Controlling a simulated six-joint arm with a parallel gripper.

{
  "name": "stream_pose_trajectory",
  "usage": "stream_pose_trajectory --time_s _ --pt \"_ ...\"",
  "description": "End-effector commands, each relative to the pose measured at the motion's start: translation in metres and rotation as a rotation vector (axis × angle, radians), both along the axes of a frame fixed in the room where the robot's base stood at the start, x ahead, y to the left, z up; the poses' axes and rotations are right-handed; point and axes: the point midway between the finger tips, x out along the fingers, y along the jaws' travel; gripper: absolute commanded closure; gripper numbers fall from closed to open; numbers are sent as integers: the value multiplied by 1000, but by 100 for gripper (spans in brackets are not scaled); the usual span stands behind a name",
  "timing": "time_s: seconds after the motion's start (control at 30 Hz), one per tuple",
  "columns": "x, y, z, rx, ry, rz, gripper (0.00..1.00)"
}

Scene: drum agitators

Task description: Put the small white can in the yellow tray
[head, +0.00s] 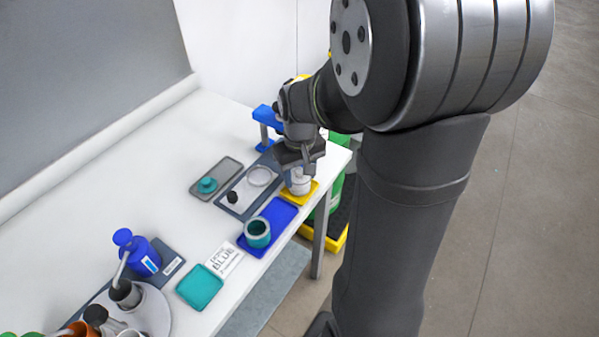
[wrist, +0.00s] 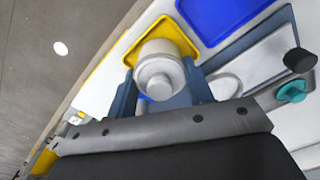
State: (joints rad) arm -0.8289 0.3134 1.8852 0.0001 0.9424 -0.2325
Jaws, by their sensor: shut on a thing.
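The small white can (head: 300,184) is at the yellow tray (head: 312,192), near the table's right edge. My gripper (head: 300,160) is directly over the tray and shut on the can. In the wrist view the white can (wrist: 160,74) is upright between my gripper's fingers (wrist: 160,92). The yellow tray (wrist: 183,37) shows behind and around the can there. I cannot tell whether the can's base touches the tray.
A blue tray (head: 283,212) with a teal cup (head: 257,233) lies beside the yellow tray. A blue stand (head: 264,114) rises behind.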

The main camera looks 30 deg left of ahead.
Motion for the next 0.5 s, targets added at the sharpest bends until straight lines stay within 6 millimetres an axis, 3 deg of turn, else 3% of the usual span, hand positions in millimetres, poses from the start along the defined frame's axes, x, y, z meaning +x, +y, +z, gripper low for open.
stream_pose_trajectory --time_s 0.5 --pt "0 0 -4 -1 0 0 75"
